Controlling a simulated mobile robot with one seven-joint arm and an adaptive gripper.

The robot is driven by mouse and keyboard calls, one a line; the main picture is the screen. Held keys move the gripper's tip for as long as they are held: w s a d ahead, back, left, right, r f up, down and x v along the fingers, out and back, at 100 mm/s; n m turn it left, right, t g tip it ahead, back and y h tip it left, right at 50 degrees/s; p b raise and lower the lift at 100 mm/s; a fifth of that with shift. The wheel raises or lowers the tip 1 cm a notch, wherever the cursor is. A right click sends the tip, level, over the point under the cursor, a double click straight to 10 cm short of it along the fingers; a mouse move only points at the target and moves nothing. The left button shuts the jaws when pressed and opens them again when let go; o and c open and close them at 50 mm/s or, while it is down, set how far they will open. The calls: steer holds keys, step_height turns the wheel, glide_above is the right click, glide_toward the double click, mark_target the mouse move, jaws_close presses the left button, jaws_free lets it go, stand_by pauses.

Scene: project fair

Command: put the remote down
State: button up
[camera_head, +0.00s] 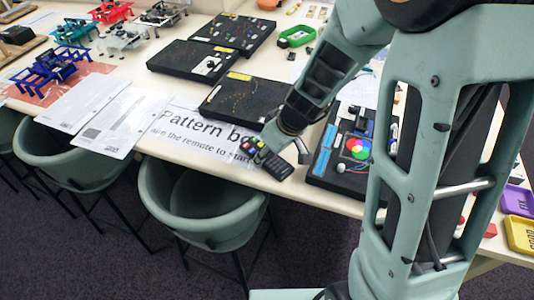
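A small dark remote (273,166) with rows of buttons is at the front edge of the white table, by the lower right of the printed "Pattern" sign (195,133). My gripper (284,154) reaches down from above, right at the remote. Its fingers look spread, one at the remote's upper left and one to its right, with a visible gap from the right finger to the remote. The remote appears to lie on the table; its exact contact with the left finger is hidden.
A small item with coloured blocks (252,147) sits just left of my gripper. A black board with a colour wheel (345,165) is to the right. Black panels (245,105) lie behind. Green chairs (200,205) stand against the table's front edge.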

steer(key=shift+f, duration=0.25)
steer(key=o, duration=1.2)
steer(key=shift+r, duration=0.1)
steer(key=shift+o, duration=0.2)
steer(key=shift+r, duration=0.1)
steer(key=shift+r, duration=0.25)
steer(key=p+v, duration=0.2)
steer(key=v, duration=0.9)
steer(key=shift+s+d+r, duration=0.2)
steer(key=shift+r, duration=0.05)
